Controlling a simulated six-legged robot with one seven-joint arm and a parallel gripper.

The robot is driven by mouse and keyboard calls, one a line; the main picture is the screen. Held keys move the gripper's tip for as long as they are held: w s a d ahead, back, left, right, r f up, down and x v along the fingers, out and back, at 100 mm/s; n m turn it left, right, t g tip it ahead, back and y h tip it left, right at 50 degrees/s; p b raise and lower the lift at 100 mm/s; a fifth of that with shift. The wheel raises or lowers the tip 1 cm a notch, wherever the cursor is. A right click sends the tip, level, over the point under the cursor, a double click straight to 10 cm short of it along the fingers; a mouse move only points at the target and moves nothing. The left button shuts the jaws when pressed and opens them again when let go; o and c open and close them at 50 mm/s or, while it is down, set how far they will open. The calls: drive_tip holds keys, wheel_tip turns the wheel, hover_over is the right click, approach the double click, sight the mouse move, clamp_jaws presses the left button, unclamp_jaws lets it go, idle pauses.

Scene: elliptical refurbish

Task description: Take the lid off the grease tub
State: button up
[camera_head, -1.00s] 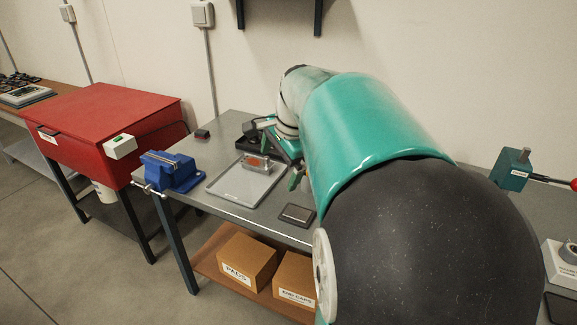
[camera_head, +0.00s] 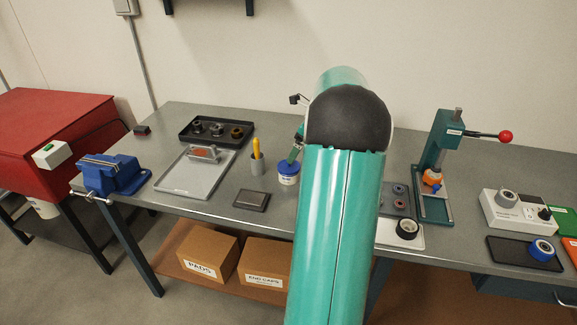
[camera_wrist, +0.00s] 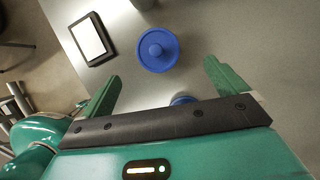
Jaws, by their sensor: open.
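The grease tub (camera_head: 288,178) is a small white pot with a blue lid, standing upright on the grey bench beside a cup. In the wrist view its round blue lid (camera_wrist: 157,48) with a central knob shows from above, ahead of the fingertips. My gripper (camera_wrist: 162,72) is open, its two green fingers apart and nothing held between them. In the head view a green finger shows just above the tub, and my arm hides most of the gripper. Another blue piece (camera_wrist: 182,100) is partly hidden behind my gripper's dark edge; I cannot tell what it is.
A grey cup (camera_head: 257,168) with a yellow-handled tool stands left of the tub. A dark flat pad (camera_head: 251,199) lies in front. A grey tray (camera_head: 193,178), black tray (camera_head: 190,138) and blue vise (camera_head: 112,175) are left; a green press (camera_head: 435,165) stands right.

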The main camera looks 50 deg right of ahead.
drive_tip(key=x, duration=0.7)
drive_tip(key=shift+w+a+r, duration=0.1)
drive_tip(key=shift+a, duration=0.05)
drive_tip(key=c, duration=1)
